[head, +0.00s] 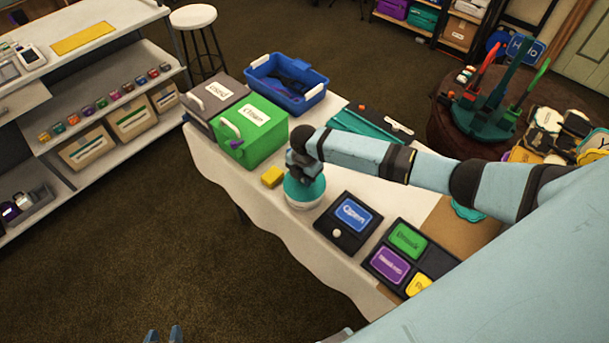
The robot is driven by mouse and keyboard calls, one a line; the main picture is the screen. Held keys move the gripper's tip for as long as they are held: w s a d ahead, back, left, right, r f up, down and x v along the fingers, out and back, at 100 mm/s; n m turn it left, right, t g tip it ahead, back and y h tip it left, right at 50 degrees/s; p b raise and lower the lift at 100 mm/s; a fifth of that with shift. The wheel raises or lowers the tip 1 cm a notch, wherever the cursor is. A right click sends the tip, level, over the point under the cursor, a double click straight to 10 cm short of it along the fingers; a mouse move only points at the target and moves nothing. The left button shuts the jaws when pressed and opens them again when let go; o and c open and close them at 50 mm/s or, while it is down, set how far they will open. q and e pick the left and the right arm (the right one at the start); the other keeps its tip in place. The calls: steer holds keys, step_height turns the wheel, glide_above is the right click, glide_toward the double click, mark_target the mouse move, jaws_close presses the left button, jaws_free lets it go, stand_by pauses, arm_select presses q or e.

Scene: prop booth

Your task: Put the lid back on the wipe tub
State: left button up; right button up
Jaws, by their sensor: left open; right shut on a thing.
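The wipe tub (305,204) is a low, round white tub near the table's left front edge. The round teal lid (310,190) is level over its top; I cannot tell whether it is fully seated or slightly raised. My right gripper (303,174) points down from above and is shut on the lid; its fingertips are partly hidden by its own wrist. My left gripper (163,335) shows only its two light-blue fingertips at the bottom edge, apart and empty, over the floor and away from the table.
A black panel with a blue sign (350,214) stands close right. A blue bin (287,87) is at the back. My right arm spans the table's right half.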

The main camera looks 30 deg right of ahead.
arm_select(q)
steer(key=shift+r, duration=0.1)
stand_by(0.3)
arm_select(e)
steer(key=o, duration=1.5)
steer(key=shift+c, duration=0.2)
step_height(320, 180, up, 2)
steer(key=shift+r+p, duration=0.1)
steer(key=shift+p, duration=0.9)
steer(key=shift+r+p, duration=1.6)
steer(key=shift+r, duration=0.05)
steer(key=shift+r+p, duration=0.65)
steer(key=shift+r, duration=0.15)
arm_select(q)
steer(key=shift+n+y, duration=0.3)
steer(key=shift+n, duration=0.1)
steer(key=r, duration=0.4)
steer(key=shift+s+a+r, duration=0.2)
steer(key=shift+a+r, duration=0.2)
